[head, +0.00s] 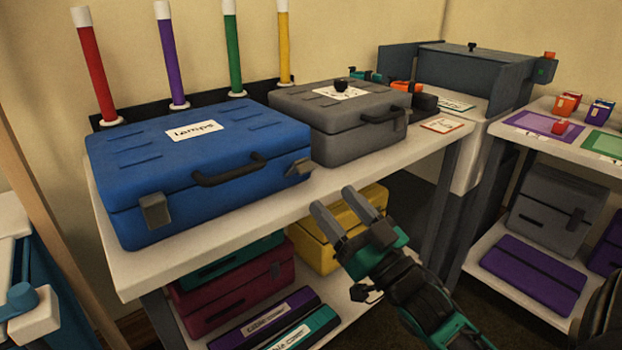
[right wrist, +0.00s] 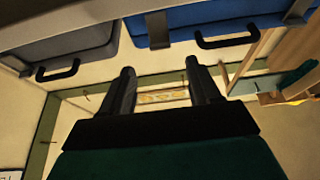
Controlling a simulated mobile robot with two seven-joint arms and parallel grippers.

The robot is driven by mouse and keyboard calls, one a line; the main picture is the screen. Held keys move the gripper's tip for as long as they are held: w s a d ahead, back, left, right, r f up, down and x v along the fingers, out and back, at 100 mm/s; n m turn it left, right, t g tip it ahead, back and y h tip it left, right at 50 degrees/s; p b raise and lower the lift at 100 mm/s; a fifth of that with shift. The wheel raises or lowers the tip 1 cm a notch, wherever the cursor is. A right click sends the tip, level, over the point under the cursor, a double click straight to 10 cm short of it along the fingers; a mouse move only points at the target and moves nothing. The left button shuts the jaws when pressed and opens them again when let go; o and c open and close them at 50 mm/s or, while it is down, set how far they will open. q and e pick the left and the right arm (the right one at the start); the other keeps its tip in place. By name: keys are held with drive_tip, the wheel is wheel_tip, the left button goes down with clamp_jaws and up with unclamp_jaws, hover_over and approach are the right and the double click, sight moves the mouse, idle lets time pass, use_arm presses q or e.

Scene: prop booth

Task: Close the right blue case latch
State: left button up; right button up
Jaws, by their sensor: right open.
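The blue case (head: 200,165) lies with its lid down on the white table, with a "Lamps" label on top. Its right latch (head: 300,168) is a grey plate that appears to stand out from the front. The left latch (head: 155,211) hangs against the front. My right gripper (head: 333,200) is open and empty, in front of the table edge and below the right latch, apart from it. In the right wrist view the right latch (right wrist: 157,30) shows beyond the open fingers (right wrist: 160,66). My left gripper is not in view.
A grey case (head: 340,120) stands right beside the blue case, with a dark handle. Coloured tubes (head: 235,55) stand behind. A yellow case (head: 345,225) and other cases fill the shelf below. The front table edge (head: 230,240) is close to my gripper.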

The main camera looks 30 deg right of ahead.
sight(308, 172)
drive_tip(key=b+x, duration=0.1)
drive_tip(key=x, duration=0.6)
drive_tip(key=shift+w, duration=0.35)
drive_tip(key=shift+a+r, duration=0.1)
drive_tip(key=c, duration=1)
